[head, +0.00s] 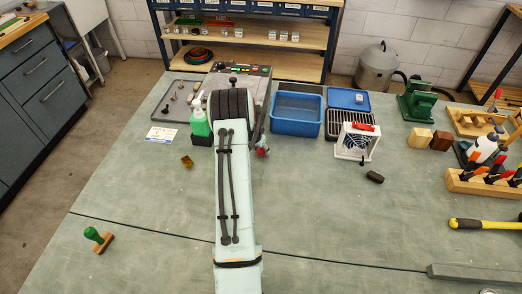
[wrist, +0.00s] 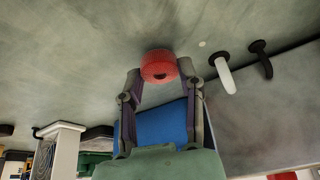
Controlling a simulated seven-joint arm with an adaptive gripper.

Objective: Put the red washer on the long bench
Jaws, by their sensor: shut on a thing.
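The red washer (wrist: 160,66) is a thick red ring with a small dark hole. In the wrist view it sits between the two fingertips of my gripper (wrist: 161,80), which is shut on it. Grey-green surface shows behind it; I cannot tell whether the washer touches it. The long bench (head: 330,215) is the wide grey-green top in the head view. My arm reaches across its middle and hides most of my gripper there. A small red and grey thing (head: 262,151) shows at the arm's right edge; I cannot tell what it is.
A green bottle (head: 200,127) stands close left of my arm. A blue bin (head: 297,115) and a white fan box (head: 356,142) stand right of it. A green-handled stamp (head: 98,239) is at the left, a yellow-handled hammer (head: 485,224) at the right. The front middle-right is clear.

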